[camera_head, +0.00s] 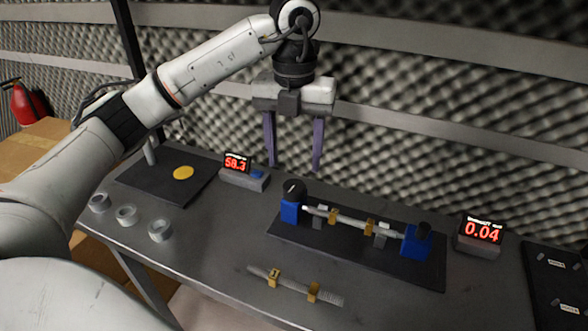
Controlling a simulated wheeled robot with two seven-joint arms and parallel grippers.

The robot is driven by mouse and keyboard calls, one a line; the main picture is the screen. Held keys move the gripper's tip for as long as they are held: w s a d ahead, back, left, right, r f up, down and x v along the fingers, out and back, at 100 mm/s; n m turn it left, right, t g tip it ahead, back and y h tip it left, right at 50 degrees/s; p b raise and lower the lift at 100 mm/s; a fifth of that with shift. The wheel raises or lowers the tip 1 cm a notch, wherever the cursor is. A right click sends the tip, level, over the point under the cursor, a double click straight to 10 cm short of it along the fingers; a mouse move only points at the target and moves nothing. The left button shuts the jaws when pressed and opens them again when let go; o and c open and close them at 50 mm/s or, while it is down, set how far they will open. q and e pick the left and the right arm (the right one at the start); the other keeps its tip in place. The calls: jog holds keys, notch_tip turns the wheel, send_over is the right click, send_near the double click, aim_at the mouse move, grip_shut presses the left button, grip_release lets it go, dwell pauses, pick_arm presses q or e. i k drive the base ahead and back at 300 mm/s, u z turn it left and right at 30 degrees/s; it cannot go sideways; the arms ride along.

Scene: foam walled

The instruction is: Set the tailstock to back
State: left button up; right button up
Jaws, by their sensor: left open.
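A bench fixture with a dark base plate (340,252) stands on the grey table. It has a blue block with a dark round top (290,211) at its left end and a blue block with a black knob (415,241) at its right end. I cannot tell which block is the tailstock. A light shaft with brass-coloured collars (350,221) spans between the blocks over small grey supports. My left gripper (293,168) points down, open and empty, above and behind the left blue block. My right gripper is not in view.
A second shaft with brass collars (295,286) lies at the table's front. A display reading 58.3 (237,163), a display reading 0.04 (482,232), several grey rings (126,215), a yellow disc (183,173) and a dark board (555,285) are around. Foam wall behind.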

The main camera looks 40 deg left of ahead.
aim_at(416, 244)
jog(key=k, duration=1)
